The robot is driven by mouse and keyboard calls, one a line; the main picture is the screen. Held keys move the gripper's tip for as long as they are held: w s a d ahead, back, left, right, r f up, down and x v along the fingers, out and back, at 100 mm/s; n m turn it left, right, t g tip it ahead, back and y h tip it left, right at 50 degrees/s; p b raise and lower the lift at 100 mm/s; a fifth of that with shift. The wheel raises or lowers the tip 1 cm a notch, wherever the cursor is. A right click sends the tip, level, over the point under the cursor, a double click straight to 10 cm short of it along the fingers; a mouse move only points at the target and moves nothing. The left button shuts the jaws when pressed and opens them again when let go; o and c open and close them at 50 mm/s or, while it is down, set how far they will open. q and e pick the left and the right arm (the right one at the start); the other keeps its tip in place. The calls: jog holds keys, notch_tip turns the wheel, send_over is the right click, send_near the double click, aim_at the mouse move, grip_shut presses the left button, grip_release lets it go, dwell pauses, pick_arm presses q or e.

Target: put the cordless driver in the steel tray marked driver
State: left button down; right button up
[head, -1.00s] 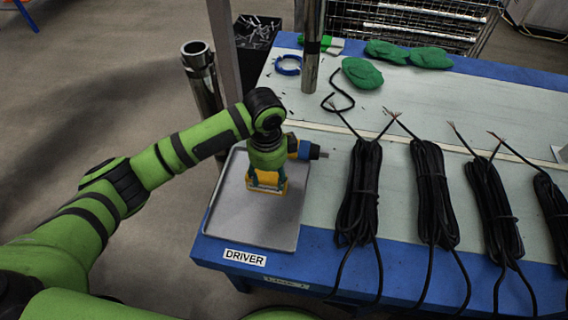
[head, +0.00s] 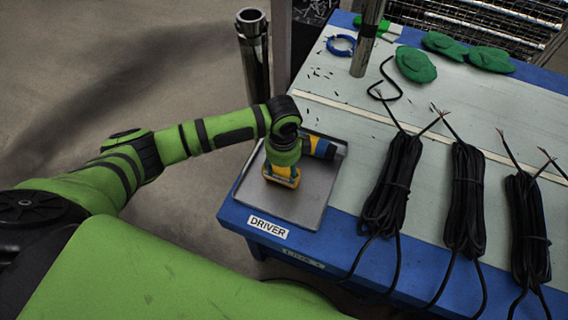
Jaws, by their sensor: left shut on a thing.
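The cordless driver (head: 320,148) is blue and yellow, with its yellow battery foot (head: 281,176) showing below my left gripper. My left gripper (head: 284,165) is shut on the driver and hides its middle. The driver is over the grey steel tray (head: 310,204) at the table's left corner. I cannot tell whether the foot touches the tray floor. A white label (head: 268,228) reading DRIVER is on the blue table edge in front of the tray. My right gripper is out of view.
Several bundles of black cable (head: 393,185) lie on the table right of the tray. A steel post (head: 368,40), a blue ring (head: 340,45) and green gloves (head: 416,65) are at the back. A metal tube (head: 254,50) stands behind the left arm.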

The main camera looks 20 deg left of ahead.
pick_arm(q)
jog(key=shift+c, duration=2)
grip_release()
jog(key=shift+s+f, duration=0.2)
